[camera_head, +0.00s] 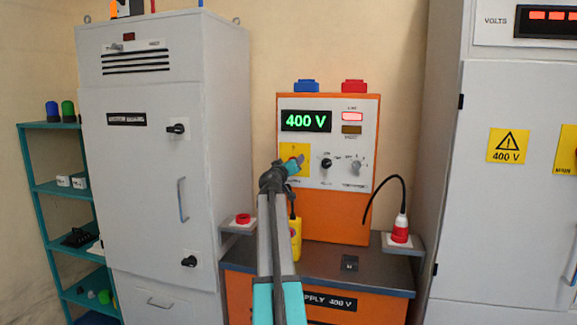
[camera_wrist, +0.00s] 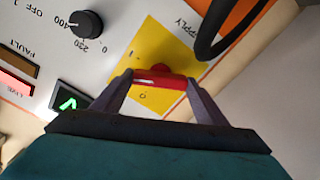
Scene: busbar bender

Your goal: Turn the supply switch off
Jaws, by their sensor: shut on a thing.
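The supply switch is a red handle (camera_wrist: 160,80) on a yellow plate (camera_wrist: 150,40) marked SUPPLY in the wrist view. My gripper (camera_wrist: 160,88) is shut on the red handle, one finger at each end of it. In the head view my gripper (camera_head: 292,166) is at the yellow plate (camera_head: 303,149), on the left of the orange supply unit's panel (camera_head: 367,127), and mostly hides the switch. The green display (camera_head: 306,121) reads 400 V. The red lamp (camera_head: 352,116) beside it looks lit; the amber lamp (camera_head: 351,129) below looks dark.
A black knob (camera_head: 326,163) and a grey knob (camera_head: 356,166) sit right of the switch. A black cable (camera_head: 390,180) runs to a red plug (camera_head: 400,229) on a right side shelf. Grey cabinets (camera_head: 160,150) stand to either side. A yellow thing (camera_head: 296,240) hangs behind my arm.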

